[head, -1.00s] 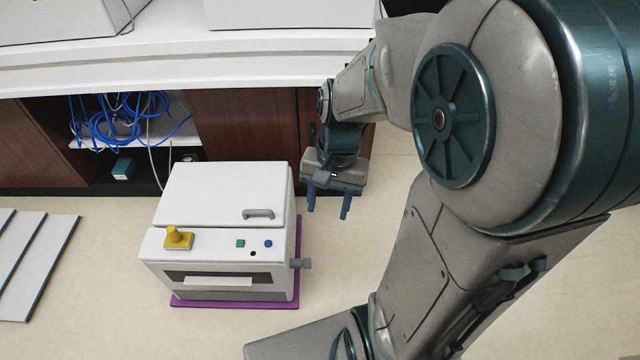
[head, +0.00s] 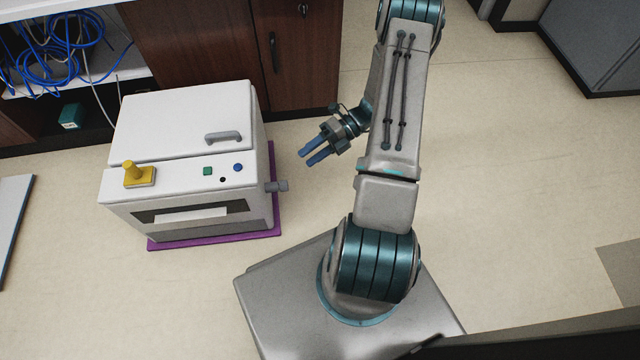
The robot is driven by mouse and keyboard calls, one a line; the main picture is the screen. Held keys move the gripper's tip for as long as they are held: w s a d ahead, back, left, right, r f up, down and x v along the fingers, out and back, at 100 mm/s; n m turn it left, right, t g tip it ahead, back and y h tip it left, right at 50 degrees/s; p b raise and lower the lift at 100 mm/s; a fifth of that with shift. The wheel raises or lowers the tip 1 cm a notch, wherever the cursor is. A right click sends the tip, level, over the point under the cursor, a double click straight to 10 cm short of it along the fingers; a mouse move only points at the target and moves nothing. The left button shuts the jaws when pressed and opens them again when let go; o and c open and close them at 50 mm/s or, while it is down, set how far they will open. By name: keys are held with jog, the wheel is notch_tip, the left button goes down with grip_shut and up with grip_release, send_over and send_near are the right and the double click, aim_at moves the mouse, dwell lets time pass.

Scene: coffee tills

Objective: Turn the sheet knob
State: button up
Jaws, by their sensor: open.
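A white printer-like machine (head: 185,135) stands on a purple base (head: 190,241) on the floor, left of my arm. The grey sheet knob (head: 277,186) sticks out of its right side, low down. My gripper (head: 310,158) is open and empty, with two blue fingers pointing left and slightly down. In the picture it is up and to the right of the knob, apart from it. A pale sheet (head: 190,214) shows in the dark front slot.
The machine's top has a grey handle (head: 224,137), a yellow knob (head: 134,171) and small buttons. Wooden cabinets (head: 235,50) stand behind, with blue cables (head: 60,45) at the left. A panel (head: 14,225) lies at far left. The floor right of my arm is clear.

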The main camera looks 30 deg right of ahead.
aim_at(284, 186)
notch_tip(284, 186, down, 15)
jog(key=s+d+m+t+y+b, duration=0.1)
jog(key=d+m+t+y+b, duration=0.15)
jog(key=m+t, duration=0.75)
jog(key=w+a+m+g+p, duration=0.2)
jog(key=a+m+g+p, duration=0.1)
jog(key=a, duration=0.6)
jog(key=shift+w+r, duration=0.25)
jog(key=shift+r, duration=0.1)
jog(key=shift+a+f, duration=0.1)
jog(key=shift+f, duration=0.05)
jog(key=shift+c, duration=1.2)
jog(key=c, duration=0.3)
jog(key=shift+c, duration=0.2)
